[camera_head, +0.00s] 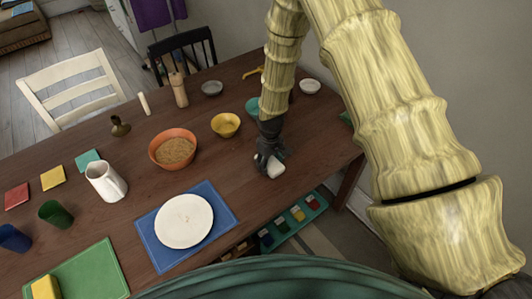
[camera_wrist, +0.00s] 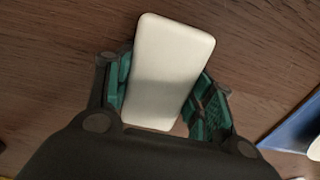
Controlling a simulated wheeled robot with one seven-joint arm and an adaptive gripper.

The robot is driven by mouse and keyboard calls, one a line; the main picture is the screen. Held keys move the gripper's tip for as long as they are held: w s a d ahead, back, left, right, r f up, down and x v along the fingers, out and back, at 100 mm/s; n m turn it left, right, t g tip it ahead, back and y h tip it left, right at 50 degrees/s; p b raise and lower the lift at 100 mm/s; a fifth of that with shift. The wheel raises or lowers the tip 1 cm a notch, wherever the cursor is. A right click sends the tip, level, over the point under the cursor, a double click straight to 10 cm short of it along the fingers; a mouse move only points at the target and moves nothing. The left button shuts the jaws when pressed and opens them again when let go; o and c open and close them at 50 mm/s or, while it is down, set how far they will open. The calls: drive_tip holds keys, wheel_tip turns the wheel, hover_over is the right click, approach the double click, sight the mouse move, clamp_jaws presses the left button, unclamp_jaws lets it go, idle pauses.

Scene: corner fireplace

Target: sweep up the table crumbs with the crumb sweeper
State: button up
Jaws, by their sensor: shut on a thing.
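My gripper (camera_head: 271,158) is at the right part of the dark wooden table (camera_head: 130,236), shut on a small white block-shaped thing (camera_head: 276,168), which looks like the crumb sweeper. In the wrist view the white sweeper (camera_wrist: 168,72) sits between the two green-padded fingers (camera_wrist: 165,105), tilted, its long end pointing away from the palm. It is at or just above the table top; I cannot tell whether it touches. No crumbs can be made out on the wood in either view.
A blue mat (camera_head: 226,226) with a white plate (camera_head: 184,221) lies left of the gripper. An orange bowl (camera_head: 172,148), a yellow bowl (camera_head: 226,125), a teal bowl (camera_head: 252,109) and a white pitcher (camera_head: 106,182) stand on the table. Bare wood lies between bowls and mat.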

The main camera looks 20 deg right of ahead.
drive_tip(key=shift+s+a, duration=0.3)
drive_tip(key=shift+a, duration=0.5)
drive_tip(key=shift+a+r+p, duration=0.25)
drive_tip(key=shift+r+p, duration=0.05)
drive_tip(key=shift+p, duration=0.05)
drive_tip(key=shift+s+d+r+p, duration=0.1)
drive_tip(key=shift+r+p, duration=1.85)
drive_tip(key=shift+r, duration=2)
drive_tip(key=shift+f, duration=0.1)
